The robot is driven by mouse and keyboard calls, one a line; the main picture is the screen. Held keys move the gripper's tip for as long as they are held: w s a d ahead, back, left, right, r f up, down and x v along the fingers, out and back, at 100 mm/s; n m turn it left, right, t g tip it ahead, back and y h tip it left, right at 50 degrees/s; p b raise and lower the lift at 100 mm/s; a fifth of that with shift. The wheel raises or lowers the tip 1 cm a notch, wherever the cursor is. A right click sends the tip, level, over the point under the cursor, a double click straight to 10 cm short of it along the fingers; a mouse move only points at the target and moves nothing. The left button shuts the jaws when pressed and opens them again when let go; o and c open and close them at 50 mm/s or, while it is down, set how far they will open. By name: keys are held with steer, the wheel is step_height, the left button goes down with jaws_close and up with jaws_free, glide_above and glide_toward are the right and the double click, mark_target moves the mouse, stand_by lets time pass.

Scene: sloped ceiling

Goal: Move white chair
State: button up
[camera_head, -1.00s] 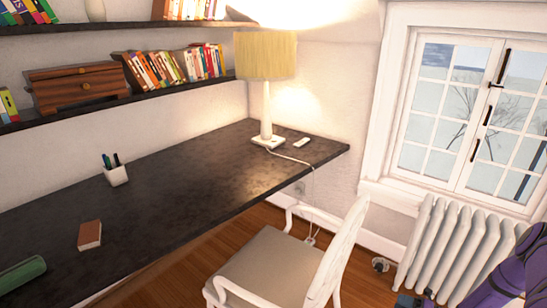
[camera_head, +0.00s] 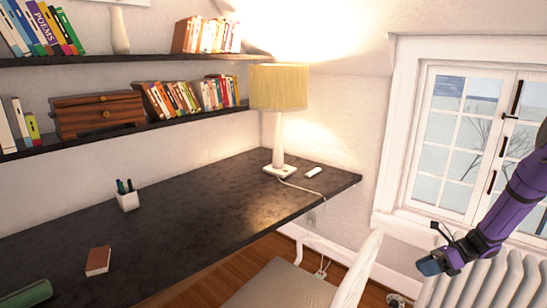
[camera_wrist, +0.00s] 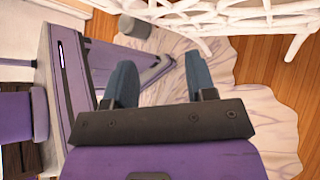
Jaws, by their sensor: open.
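The white chair (camera_head: 358,272) has a greyish-beige seat (camera_head: 280,286) and stands at the front edge of the dark desk. Only its upper back and part of the seat show at the bottom of the head view; its legs are cut off. My gripper (camera_head: 430,266) is at the right in the head view, to the right of the chair back and apart from it in the picture. In the wrist view my gripper (camera_wrist: 160,84) has its two blue fingers spread with nothing between them.
The desk (camera_head: 215,215) holds a lamp (camera_head: 279,90), a pen cup (camera_head: 127,198) and a small brown book (camera_head: 98,260). A white radiator (camera_head: 490,280) stands under the window at right. The wrist view shows a pale rug (camera_wrist: 262,105) and a white branch-like frame (camera_wrist: 235,18).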

steer(key=s+a+r+n+h, duration=0.2)
steer(key=s+a+r+n, duration=0.15)
steer(key=r, duration=0.55)
steer(key=s+a+r+n+g+h, duration=0.1)
steer(key=s+a+r+n+h, duration=0.25)
steer(key=r, duration=0.55)
steer(key=s+a+r+n+h, duration=0.2)
steer(key=a+r+n, duration=0.3)
steer(key=r, duration=0.4)
steer(key=s+a+r+n+t+h, duration=0.2)
steer(key=s+r+n, duration=0.3)
steer(key=s, duration=0.6)
steer(key=s+a+r+n+t+h, duration=0.1)
steer(key=s+r+n+t+h, duration=0.2)
steer(key=s+r+n, duration=0.3)
steer(key=shift+s+a+r+n+t, duration=0.35)
steer(key=shift+s+n, duration=0.95)
steer(key=shift+s, duration=1.05)
